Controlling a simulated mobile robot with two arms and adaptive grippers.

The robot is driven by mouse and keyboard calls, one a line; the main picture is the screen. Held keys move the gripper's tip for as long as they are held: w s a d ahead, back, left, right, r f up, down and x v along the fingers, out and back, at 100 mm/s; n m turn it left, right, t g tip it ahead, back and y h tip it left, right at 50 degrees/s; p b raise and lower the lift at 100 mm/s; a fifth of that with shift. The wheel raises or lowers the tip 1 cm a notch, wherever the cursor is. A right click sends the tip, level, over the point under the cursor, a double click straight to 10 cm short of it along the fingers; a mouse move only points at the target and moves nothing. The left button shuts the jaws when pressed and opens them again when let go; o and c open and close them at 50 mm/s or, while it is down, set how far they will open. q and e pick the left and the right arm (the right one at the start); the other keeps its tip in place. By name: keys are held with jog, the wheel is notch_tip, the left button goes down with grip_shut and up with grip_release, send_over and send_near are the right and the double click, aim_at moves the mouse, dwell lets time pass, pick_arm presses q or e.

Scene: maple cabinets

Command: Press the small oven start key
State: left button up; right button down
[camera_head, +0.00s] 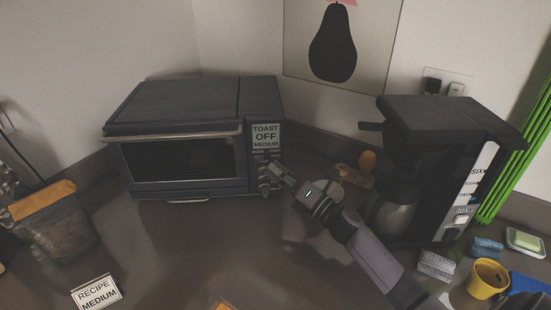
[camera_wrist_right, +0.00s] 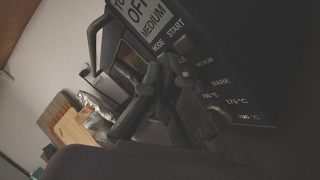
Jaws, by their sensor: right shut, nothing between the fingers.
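The small oven (camera_head: 180,165) is a dark toaster oven at the left centre of the head view, its door closed. Its display (camera_head: 265,135) reads TOAST OFF MEDIUM. In the right wrist view the start key (camera_wrist_right: 183,44) is a small grey block under the START label. My right gripper (camera_head: 270,169) is shut and empty in front of the oven's control panel, its tips just below the key labels. Its fingers also show in the right wrist view (camera_wrist_right: 160,76), below the start key. I cannot tell whether they touch the panel. My left gripper is out of view.
A coffee maker (camera_head: 435,125) stands right of my right arm. A recipe card (camera_head: 97,291) reading MEDIUM lies at the front left, near a dark container (camera_head: 60,230). A yellow cup (camera_head: 488,279) stands front right. Counter in front of the oven is mostly clear.

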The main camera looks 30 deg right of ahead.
jog(key=shift+w, duration=0.1)
dwell(0.4)
jog(key=shift+w+d, duration=0.15)
jog(key=shift+w, duration=0.15)
jog(key=shift+w+d+b, duration=0.15)
jog(key=shift+w+b, duration=0.2)
jog(key=shift+b, duration=0.1)
dwell(0.5)
dwell(0.3)
jog(key=shift+s+a, duration=0.3)
jog(key=shift+s, duration=0.5)
jog(key=shift+s+a+p, duration=0.2)
jog(key=shift+s+a, duration=0.1)
jog(key=shift+s, duration=0.45)
jog(key=shift+s+a+p, duration=0.25)
jog(key=shift+s+a, duration=0.1)
jog(key=shift+s, duration=0.45)
jog(key=shift+s+a+p, duration=0.2)
jog(key=shift+s+a, duration=0.1)
jog(key=shift+s, duration=0.45)
